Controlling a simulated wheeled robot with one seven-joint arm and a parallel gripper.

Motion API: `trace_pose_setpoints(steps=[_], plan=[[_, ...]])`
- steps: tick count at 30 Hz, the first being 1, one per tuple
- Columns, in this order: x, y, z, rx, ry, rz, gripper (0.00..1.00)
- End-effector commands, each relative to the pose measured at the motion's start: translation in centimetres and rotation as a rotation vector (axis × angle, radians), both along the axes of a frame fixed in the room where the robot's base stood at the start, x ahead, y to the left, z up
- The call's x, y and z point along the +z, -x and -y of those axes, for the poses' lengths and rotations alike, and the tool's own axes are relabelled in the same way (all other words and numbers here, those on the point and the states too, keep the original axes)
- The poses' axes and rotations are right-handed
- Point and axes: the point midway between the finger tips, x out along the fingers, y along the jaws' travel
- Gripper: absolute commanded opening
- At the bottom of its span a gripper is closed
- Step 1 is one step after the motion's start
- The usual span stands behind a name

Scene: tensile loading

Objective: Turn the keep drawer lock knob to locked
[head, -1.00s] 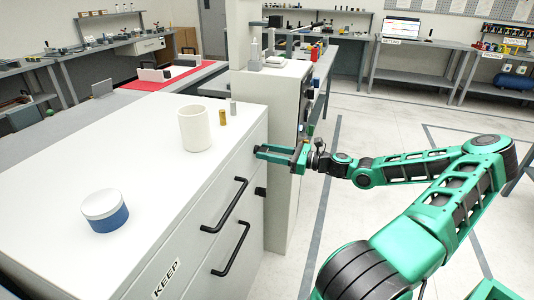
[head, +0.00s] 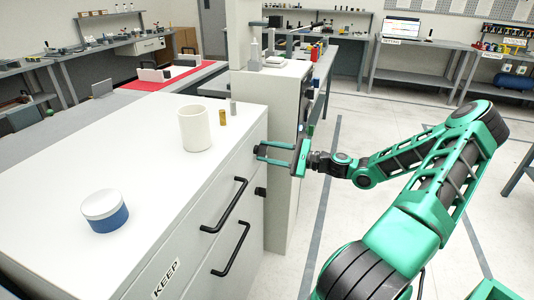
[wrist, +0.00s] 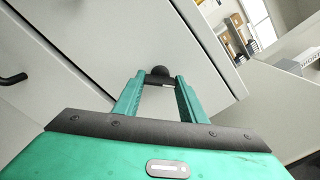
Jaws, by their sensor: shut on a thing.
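The keep cabinet (head: 60,170) is white, with a "KEEP" label (head: 167,279) on its front. Its upper drawer has a black bar handle (head: 225,205). The dark, rounded lock knob (wrist: 160,73) sits on the pale front between my fingertips in the wrist view. The knob's lock markings do not show.
A second black handle (head: 231,250) is on the lower drawer, with a small black part (head: 260,191) near its right edge. A white cup (head: 194,128), a blue-and-white round container (head: 105,212) and small cylinders stand on top. Open floor lies right of the cabinet.

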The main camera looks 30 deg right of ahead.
Motion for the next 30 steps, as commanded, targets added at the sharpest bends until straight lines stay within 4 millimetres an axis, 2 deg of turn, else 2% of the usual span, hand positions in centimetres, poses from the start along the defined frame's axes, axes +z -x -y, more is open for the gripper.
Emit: trace_pose_setpoints(steps=[18,30], plan=[[0.01,-0.22,0.28,-0.007,0.455,0.352,0.15],[-0.03,-0.17,0.27,-0.006,0.64,0.495,0.15]])
